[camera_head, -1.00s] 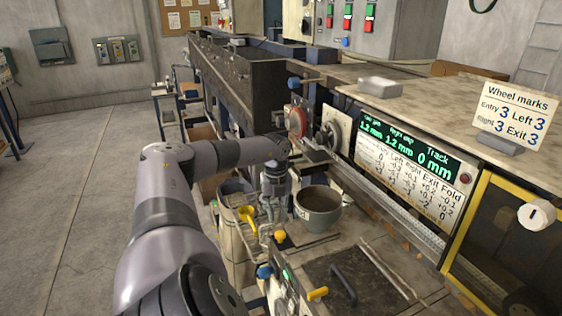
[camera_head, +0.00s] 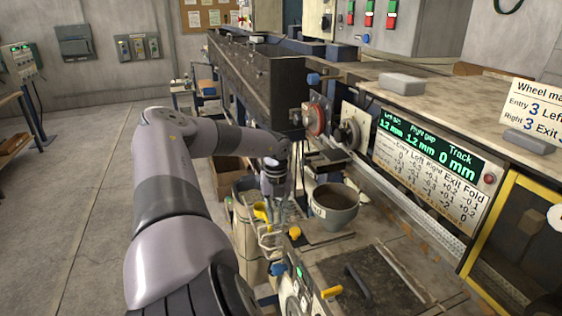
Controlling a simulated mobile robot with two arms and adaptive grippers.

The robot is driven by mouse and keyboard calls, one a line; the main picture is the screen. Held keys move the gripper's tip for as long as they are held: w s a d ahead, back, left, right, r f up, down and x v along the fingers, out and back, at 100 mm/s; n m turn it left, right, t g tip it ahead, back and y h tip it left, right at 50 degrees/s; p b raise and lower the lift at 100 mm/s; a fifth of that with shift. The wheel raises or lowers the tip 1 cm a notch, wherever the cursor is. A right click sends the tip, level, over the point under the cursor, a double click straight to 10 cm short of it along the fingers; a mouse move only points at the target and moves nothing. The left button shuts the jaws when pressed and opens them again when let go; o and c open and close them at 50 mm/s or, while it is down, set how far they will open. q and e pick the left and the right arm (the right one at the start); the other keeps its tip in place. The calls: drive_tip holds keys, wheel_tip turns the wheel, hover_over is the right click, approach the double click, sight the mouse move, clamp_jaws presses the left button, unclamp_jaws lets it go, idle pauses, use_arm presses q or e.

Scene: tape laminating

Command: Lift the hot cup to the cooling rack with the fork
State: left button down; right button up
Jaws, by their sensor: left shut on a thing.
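A round grey cup (camera_head: 335,207) with dark contents stands upright on the worktop right of my left gripper (camera_head: 277,208). The left gripper points down beside the cup, with a visible gap between them. It is shut on a slim thing that looks like the fork, mostly hidden by the fingers and the clutter below. I cannot tell whether the fork touches the cup. I cannot make out the cooling rack for certain. My right gripper is out of view.
A yellow-handled thing (camera_head: 260,211) sits close to my left gripper. A dark plate with a black handle (camera_head: 357,283) lies in front of the cup. The machine with the green readout (camera_head: 430,148) bounds the right. Open floor (camera_head: 95,190) lies left.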

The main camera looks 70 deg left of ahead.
use_arm(q)
drive_tip(key=shift+s+a, duration=0.1)
drive_tip(key=shift+s, duration=1.9)
wheel_tip(320, 180, up, 7)
drive_tip(key=p, duration=0.4)
drive_tip(key=shift+p, duration=0.35)
